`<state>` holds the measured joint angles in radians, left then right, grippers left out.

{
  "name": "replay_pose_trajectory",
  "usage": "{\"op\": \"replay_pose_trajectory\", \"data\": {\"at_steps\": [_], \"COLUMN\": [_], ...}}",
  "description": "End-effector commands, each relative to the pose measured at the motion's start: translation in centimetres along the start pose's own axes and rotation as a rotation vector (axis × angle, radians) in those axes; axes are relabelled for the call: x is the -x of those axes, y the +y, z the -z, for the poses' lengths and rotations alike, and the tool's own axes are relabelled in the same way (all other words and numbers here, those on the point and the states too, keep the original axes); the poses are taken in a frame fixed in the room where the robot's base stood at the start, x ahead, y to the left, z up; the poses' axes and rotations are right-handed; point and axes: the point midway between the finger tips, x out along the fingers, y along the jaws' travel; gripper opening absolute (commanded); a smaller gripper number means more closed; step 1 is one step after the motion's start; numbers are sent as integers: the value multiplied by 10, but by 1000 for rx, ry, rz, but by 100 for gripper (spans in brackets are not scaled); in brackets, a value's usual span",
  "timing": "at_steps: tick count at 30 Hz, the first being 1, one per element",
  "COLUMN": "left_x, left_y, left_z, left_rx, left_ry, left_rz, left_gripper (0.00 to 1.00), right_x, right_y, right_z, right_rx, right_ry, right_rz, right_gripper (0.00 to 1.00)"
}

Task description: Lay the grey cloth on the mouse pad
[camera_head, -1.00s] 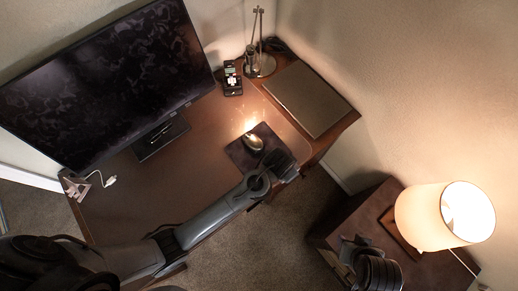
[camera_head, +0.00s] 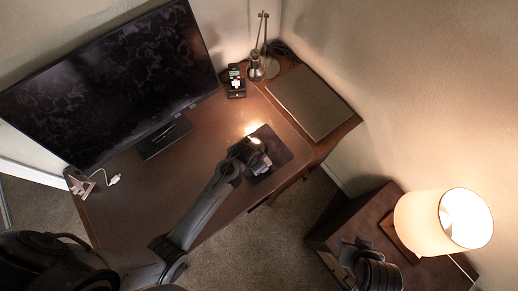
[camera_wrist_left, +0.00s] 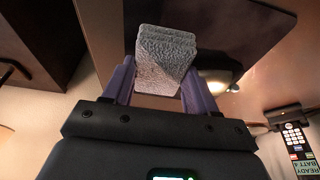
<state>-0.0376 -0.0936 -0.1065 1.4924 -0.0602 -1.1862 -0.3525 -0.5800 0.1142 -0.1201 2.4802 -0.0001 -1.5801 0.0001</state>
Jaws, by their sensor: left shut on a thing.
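The grey cloth (camera_wrist_left: 165,60), a folded, rough-textured stack, is gripped between the fingers of my left gripper (camera_wrist_left: 160,82) in the left wrist view. The mouse pad also shows behind the cloth in the wrist view (camera_wrist_left: 250,22). The height of the cloth above the pad is unclear. My right gripper (camera_head: 352,250) is over the side table at lower right; its fingers are too unclear to read.
A handset (camera_head: 236,80), a desk lamp (camera_head: 264,66) and a flat desk pad (camera_head: 310,100) are farther back. The monitor (camera_head: 105,85) stands left. The desk's middle (camera_head: 170,190) is clear.

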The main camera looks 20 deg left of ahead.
Motion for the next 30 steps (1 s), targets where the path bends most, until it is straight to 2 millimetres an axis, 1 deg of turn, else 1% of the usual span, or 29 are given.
{"op": "replay_pose_trajectory", "data": {"at_steps": [3,7,20,21,23,24,25,26,30], "left_x": [-15,-26,-32,-32,-31,-31,-31,-31,-31], "left_y": [0,0,0,0,0,0,0,0,0], "left_z": [-5,-8,-10,-10,-10,-10,-10,-10,-10], "left_rx": [2,2,1,1,1,1,1,1,1], "left_ry": [-1,-1,0,0,0,0,0,0,0], "left_rz": [0,0,1,1,1,1,1,1,1], "left_gripper": [33,33,33,60,70,76,80,83,83], "right_x": [1,1,-1,0,0,0,0,0,0], "right_y": [0,0,2,2,2,2,2,2,2], "right_z": [0,0,-1,-1,-1,-1,-1,-1,0], "right_rx": [0,1,10,10,10,9,9,9,7], "right_ry": [0,0,-1,-1,-1,-2,-2,-1,-1], "right_rz": [0,-1,-8,-8,-8,-8,-7,-7,-5], "right_gripper": [43,43,43,43,43,43,43,43,43]}}
